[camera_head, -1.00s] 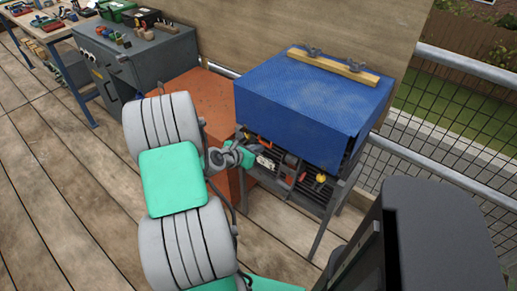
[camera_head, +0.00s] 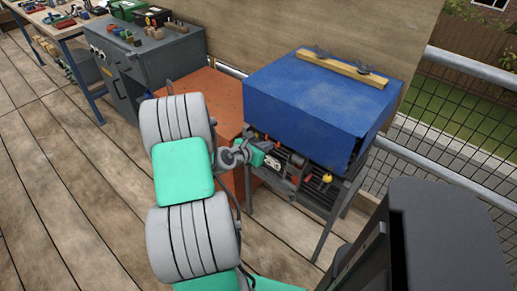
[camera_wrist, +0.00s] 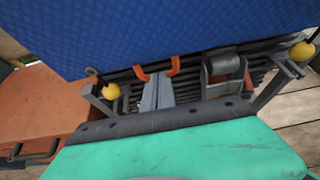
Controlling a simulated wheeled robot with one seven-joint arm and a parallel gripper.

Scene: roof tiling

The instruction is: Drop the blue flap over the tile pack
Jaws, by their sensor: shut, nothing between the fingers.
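The blue flap (camera_head: 315,105) lies over the top of a grey metal stand in the head view, with its front part hanging down. In the wrist view the blue flap (camera_wrist: 190,30) fills the top, and its lower edge runs across above the dark slatted tile pack (camera_wrist: 205,105). The tile pack shows below the flap's front edge. My gripper (camera_wrist: 158,90) is shut and empty, with its grey fingers pointing under the flap's lower edge. In the head view my gripper (camera_head: 272,160) is at the stand's front left, partly hidden among other parts.
A wooden batten (camera_head: 345,70) with two wing nuts lies along the flap's back edge. Yellow balls (camera_wrist: 111,91) hang at the front. An orange box (camera_head: 205,100) stands left of the stand. A mesh railing (camera_head: 450,130) is on the right. Wooden decking is clear on the left.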

